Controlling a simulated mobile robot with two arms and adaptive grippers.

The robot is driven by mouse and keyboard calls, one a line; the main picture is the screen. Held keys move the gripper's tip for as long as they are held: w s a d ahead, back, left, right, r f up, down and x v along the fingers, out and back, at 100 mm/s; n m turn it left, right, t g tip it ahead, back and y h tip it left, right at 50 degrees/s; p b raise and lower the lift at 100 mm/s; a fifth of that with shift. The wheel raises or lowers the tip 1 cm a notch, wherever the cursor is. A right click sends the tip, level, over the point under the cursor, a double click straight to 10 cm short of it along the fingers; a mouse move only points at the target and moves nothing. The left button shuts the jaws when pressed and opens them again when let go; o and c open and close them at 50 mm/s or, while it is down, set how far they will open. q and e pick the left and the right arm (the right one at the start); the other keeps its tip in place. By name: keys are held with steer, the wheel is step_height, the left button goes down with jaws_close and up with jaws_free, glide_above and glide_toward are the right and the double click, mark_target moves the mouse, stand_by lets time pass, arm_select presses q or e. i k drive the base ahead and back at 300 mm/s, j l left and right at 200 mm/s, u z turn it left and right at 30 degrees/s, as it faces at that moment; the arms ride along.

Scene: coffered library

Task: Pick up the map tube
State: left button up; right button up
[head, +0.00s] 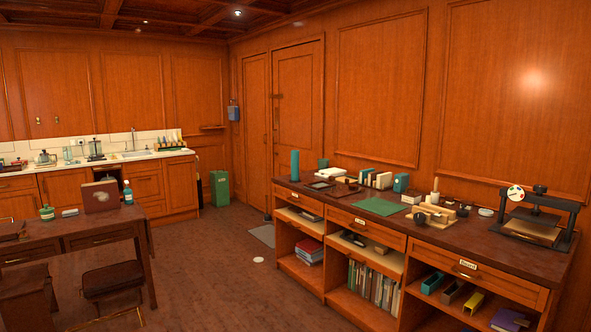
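A tall teal cylinder (295,165), which looks like the map tube, stands upright at the far left end of the long wooden sideboard (480,236) on the right. Its whole front side shows and nothing covers it. Neither of my grippers is in the head view.
A green mat (380,206), a press (540,218) and several small items share the sideboard top. A desk (95,229) with a stool (112,281) stands at the left. A green bin (220,188) stands by the back counter. The floor (215,275) between desk and sideboard is mostly clear.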

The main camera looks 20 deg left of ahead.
mark_target(294, 154)
steer(key=i+l+z, duration=0.15)
steer(key=i, duration=0.5)
steer(key=i+j+u, duration=0.1)
steer(key=i+u, duration=0.25)
steer(key=i, duration=0.15)
steer(key=i+u, duration=0.3)
steer(key=i, duration=0.25)
steer(key=i+l+u, duration=0.2)
steer(key=i+u, duration=0.15)
steer(key=i, duration=0.15)
steer(key=i+l+u, duration=0.35)
steer(key=i+j+u, duration=0.35)
steer(key=i, duration=0.7)
steer(key=i+l+u, duration=0.15)
steer(key=i+u, duration=0.2)
steer(key=i, duration=0.75)
